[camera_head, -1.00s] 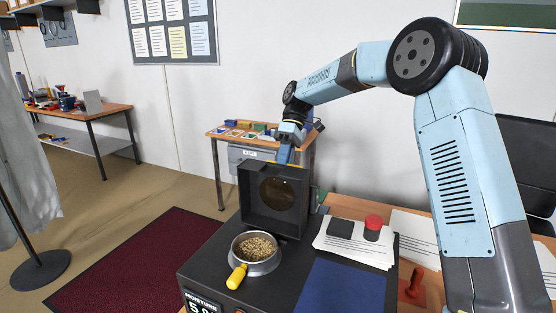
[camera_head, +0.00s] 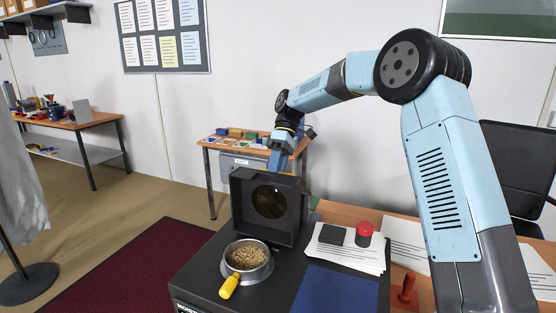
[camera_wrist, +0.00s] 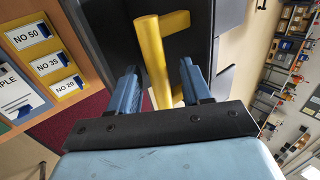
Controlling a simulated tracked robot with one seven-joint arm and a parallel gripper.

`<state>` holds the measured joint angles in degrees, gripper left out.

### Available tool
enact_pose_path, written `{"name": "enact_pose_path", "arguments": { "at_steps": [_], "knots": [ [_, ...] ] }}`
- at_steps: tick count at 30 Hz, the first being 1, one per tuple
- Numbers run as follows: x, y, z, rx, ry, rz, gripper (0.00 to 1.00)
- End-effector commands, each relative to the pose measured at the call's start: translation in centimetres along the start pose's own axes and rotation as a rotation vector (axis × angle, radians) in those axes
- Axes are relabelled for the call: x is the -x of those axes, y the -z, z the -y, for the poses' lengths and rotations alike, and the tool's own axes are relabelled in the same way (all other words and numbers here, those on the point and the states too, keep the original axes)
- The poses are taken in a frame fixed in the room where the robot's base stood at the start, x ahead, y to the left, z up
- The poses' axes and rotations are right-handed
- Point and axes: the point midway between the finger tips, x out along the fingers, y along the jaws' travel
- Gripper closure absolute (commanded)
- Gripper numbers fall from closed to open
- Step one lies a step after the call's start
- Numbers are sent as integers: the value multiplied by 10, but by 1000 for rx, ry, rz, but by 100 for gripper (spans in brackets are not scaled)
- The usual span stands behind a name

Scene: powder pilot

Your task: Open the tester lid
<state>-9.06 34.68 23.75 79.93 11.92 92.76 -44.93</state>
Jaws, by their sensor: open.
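The tester (camera_head: 205,270) is a black box on the table. Its square black lid (camera_head: 243,225), with a round dark window, stands upright at the back of the tester. A metal cup of grain (camera_head: 247,257) with a yellow handle sits on top, in front of the lid. My gripper (camera_head: 276,165) is at the lid's top edge, its fingertips partly hidden behind it. In the wrist view my gripper (camera_wrist: 158,72) is open, its two blue fingers on either side of a yellow bar handle (camera_wrist: 152,55) beside a dark panel. Contact cannot be told.
Papers (camera_head: 345,255) with a dark block and a red-topped jar (camera_head: 364,232) lie right of the lid. A blue mat (camera_head: 335,290) lies in front of them. A side table (camera_head: 222,145) stands behind; a dark red mat (camera_head: 125,270) covers the floor at left.

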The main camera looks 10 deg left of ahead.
Motion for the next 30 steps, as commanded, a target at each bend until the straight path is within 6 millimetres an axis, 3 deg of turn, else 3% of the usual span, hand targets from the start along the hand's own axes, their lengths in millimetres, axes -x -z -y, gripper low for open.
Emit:
{"name": "enact_pose_path", "arguments": {
  "at_steps": [5, 21, 30],
  "knots": [
    [20, 0, -1, 0, -2, -3, 52],
    [112, 2, -3, 1, 0, -1, 52],
    [133, 3, -2, 2, 1, 2, 52]
  ]
}}
